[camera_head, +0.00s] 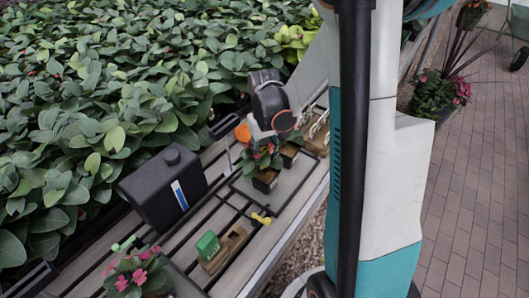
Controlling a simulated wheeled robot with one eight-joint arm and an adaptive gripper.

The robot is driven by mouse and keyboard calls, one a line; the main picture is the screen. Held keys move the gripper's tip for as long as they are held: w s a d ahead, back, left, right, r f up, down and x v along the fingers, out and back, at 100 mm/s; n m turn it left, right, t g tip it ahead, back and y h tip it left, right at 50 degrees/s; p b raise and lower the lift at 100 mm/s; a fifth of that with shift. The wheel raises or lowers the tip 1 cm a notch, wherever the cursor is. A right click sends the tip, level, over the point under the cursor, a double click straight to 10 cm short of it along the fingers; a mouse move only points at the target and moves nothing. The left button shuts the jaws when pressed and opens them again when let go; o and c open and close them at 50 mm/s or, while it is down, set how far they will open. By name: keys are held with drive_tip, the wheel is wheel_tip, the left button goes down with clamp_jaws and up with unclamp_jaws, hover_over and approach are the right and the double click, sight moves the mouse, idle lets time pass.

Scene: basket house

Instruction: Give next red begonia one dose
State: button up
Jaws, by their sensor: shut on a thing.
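A red begonia (262,156) in a small dark pot stands on a dark-edged tray (290,185) at the middle of the slatted bench. My gripper (268,138) is right above and behind its leaves. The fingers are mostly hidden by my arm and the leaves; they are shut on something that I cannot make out. An orange rounded thing (242,133) shows just left of the gripper, and I cannot tell whether it is what I hold. Another small dark pot (289,153) stands to the right, partly hidden by my arm. A pink-flowered plant (138,278) stands at the front left.
A wooden block (222,250) with a green piece (208,244) and a yellow clip-like thing (261,218) lie in front. Dense foliage fills the left; brick paving lies right.

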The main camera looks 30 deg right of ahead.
sight(264, 141)
idle(0.4)
drive_tip(key=shift+r+p, duration=2.5)
drive_tip(key=shift+r, duration=1.05)
